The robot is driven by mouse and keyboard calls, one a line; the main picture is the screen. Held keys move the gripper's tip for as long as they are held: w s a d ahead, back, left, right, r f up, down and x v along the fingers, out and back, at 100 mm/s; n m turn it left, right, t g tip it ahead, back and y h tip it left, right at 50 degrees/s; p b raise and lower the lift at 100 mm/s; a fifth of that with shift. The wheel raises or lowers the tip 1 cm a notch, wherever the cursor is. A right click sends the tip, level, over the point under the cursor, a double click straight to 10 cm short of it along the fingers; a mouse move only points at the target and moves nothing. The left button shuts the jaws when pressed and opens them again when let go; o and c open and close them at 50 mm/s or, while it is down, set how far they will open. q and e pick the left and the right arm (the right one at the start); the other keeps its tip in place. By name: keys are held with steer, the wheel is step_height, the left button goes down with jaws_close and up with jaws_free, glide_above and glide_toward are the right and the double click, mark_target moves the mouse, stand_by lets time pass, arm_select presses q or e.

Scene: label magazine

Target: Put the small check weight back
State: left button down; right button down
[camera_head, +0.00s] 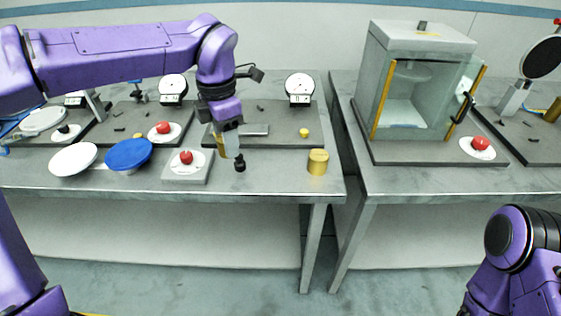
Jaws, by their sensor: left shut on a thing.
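My left gripper (234,152) reaches down over the front part of the left bench. It is shut on a small dark knobbed piece (240,164), which looks like the small check weight. The piece is at the fingertips, close above or touching the bench; I cannot tell which. A larger gold cylinder (317,162) stands to the right on the bench, and a small yellow piece (304,133) lies on the dark board behind. My right arm shows at the lower right, but its gripper is out of view.
A grey box with a red button (186,157) stands just left of the gripper. A blue dish (128,154) and a white dish (73,159) are farther left. A dial (299,88) stands behind. A glass-doored cabinet (413,80) stands on the right bench. A gap separates the benches.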

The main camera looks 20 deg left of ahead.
arm_select(q)
steer(key=w+d+f+p, duration=0.3)
steer(key=w+d, duration=0.2)
steer(key=w, duration=0.1)
glide_above(278, 170)
steer(key=f, duration=0.5)
steer(key=shift+s+a+f+p, duration=0.1)
steer(key=shift+s+a+p, duration=0.05)
steer(key=shift+a+p, duration=0.2)
steer(key=shift+d+f, duration=0.15)
steer(key=shift+f, duration=0.15)
steer(key=f, duration=0.3)
steer(key=shift+w+d+f+p, duration=0.2)
steer(key=shift+w+p, duration=0.1)
steer(key=shift+f, duration=0.3)
steer(key=c, duration=0.6)
jaws_free()
